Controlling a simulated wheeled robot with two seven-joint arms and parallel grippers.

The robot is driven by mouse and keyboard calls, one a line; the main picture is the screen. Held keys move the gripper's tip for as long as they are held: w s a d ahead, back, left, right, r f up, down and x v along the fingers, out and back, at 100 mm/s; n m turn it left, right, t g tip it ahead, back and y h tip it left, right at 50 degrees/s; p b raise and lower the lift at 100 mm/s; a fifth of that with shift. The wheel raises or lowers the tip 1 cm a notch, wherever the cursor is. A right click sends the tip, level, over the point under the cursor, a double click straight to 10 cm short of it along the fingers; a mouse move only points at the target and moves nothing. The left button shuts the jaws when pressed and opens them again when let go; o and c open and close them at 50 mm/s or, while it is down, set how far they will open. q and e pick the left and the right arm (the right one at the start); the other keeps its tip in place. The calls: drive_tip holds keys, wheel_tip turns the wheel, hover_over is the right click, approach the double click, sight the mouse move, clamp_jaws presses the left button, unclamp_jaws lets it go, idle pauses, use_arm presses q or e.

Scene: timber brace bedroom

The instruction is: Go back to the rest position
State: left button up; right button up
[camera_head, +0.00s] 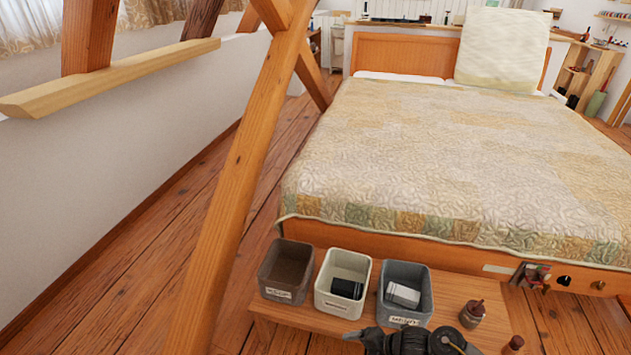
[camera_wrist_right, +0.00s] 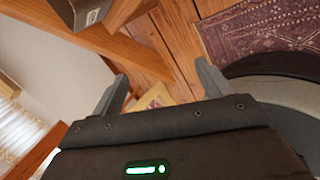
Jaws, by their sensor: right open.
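My right gripper (camera_wrist_right: 162,88) shows in the right wrist view with its two grey fingers spread apart and nothing between them. In the head view, a dark part of my arm (camera_head: 410,341) shows at the bottom edge, just in front of the low wooden bench (camera_head: 275,311); its fingers cannot be made out clearly there. My left gripper is not in view.
On the bench stand a brown-grey bin (camera_head: 285,296), empty, a white bin (camera_head: 340,305) with a black item (camera_head: 346,288), and a grey bin (camera_head: 405,318) with a white item (camera_head: 403,294). Small bottles (camera_head: 472,313) stand right. A slanted timber post (camera_head: 240,170) and bed (camera_head: 440,160) are close.

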drive_tip(key=s+d+f+m+h+p, duration=0.2)
drive_tip(key=s+d+f+m, duration=0.2)
drive_tip(key=s+f+m, duration=0.35)
drive_tip(key=s+d+f+m+h+p, duration=0.1)
drive_tip(key=s+d+f+m+h, duration=0.1)
drive_tip(key=s+d+f+m, duration=0.35)
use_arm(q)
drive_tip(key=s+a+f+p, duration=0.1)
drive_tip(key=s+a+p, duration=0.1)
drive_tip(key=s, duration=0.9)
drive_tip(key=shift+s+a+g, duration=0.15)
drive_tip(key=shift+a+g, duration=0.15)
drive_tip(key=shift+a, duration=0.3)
use_arm(e)
drive_tip(key=s+d+f+m+g+h, duration=0.1)
drive_tip(key=s+m, duration=0.3)
drive_tip(key=s, duration=0.5)
drive_tip(key=s+d+f+m+g+h, duration=0.1)
drive_tip(key=s+d+f+m, duration=0.2)
drive_tip(key=s, duration=0.6)
drive_tip(key=s+d+f+m+h, duration=0.1)
drive_tip(key=s+d+f+m, duration=0.1)
drive_tip(key=s+m, duration=0.4)
drive_tip(key=s, duration=0.4)
drive_tip(key=shift+d+f+g+h, duration=0.25)
drive_tip(key=shift+d+g+h, duration=0.05)
drive_tip(key=shift+g, duration=0.1)
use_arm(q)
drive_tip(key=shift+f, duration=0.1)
